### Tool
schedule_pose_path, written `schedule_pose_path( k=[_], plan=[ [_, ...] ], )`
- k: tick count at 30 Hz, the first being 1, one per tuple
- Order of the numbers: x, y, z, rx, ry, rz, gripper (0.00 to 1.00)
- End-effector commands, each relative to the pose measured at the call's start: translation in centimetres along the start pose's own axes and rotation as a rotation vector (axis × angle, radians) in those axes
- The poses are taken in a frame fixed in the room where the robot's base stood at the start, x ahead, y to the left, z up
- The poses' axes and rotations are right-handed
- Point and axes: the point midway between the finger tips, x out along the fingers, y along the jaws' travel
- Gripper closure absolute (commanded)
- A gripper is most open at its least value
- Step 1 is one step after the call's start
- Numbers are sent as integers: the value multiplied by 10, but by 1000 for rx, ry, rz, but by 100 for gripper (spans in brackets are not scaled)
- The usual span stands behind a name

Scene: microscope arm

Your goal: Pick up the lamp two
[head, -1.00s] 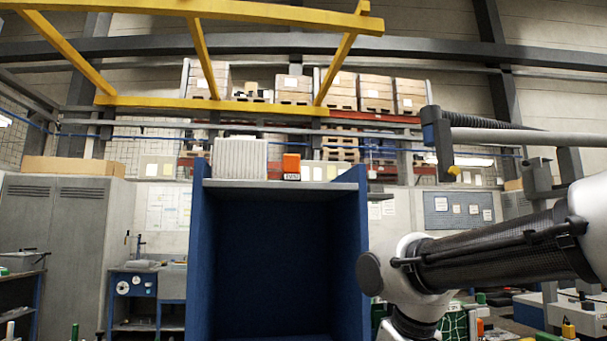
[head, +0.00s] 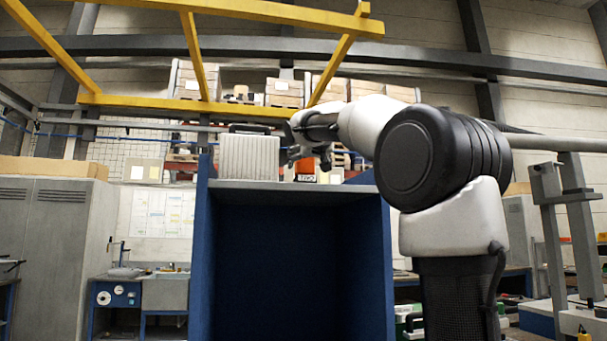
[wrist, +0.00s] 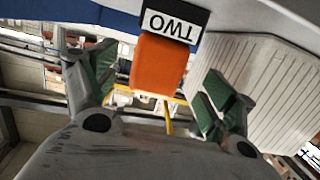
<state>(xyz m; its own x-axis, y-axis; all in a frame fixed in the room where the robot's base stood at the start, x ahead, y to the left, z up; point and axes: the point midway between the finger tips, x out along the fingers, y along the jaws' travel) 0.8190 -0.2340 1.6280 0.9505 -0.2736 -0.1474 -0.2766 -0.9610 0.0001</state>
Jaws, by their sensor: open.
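The lamp two is an orange block (wrist: 160,65) with a black-framed label reading "TWO" (wrist: 172,24). It stands on the shelf top of the blue cabinet. In the head view the lamp (head: 306,168) is partly hidden behind my gripper (head: 312,155). In the wrist view my gripper (wrist: 160,95) is open, with one green-padded finger on each side of the lamp's orange part. The fingers look apart from the lamp, and nothing is held.
A pale ribbed case (head: 249,156) stands on the shelf close to the left of the lamp; in the wrist view it (wrist: 262,85) is near one finger. The blue cabinet (head: 202,250) has side walls rising past the shelf (head: 240,187). Yellow beams (head: 180,104) cross overhead.

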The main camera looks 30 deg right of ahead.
Motion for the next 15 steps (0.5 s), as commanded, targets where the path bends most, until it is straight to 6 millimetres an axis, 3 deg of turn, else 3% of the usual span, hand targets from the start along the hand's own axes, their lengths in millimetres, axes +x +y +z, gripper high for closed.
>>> schedule_pose_path(
  k=[9,15],
  plan=[
    [47,2,4,0,-2,1,16],
    [56,2,4,1,-1,-1,16]
  ],
)
